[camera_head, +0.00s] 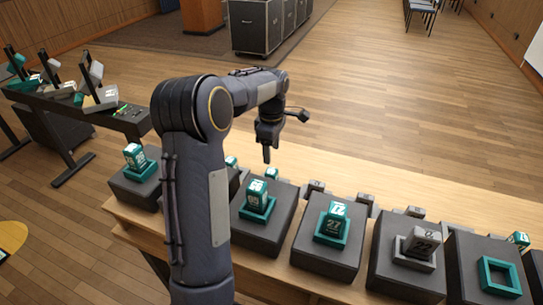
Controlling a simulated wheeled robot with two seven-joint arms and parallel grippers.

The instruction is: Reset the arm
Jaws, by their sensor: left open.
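My left arm rises from the lower left and bends over the table. My left gripper (267,152) points down above the back of the wooden table (420,187), behind the row of fader blocks. It is small and dark, and I see nothing held in it. Dark fader blocks stand along the table: one with a teal knob (258,196), one with a teal knob marked 27 (332,222), one with a grey knob (419,244) and one with an empty teal frame (500,277). Another teal knob (135,157) stands left of my arm. My right gripper does not show.
A dark side table (120,118) with several tilted devices stands at the left. Smaller grey blocks (366,199) line the back of the wooden table. Dark cases (262,27) stand far behind on a carpet.

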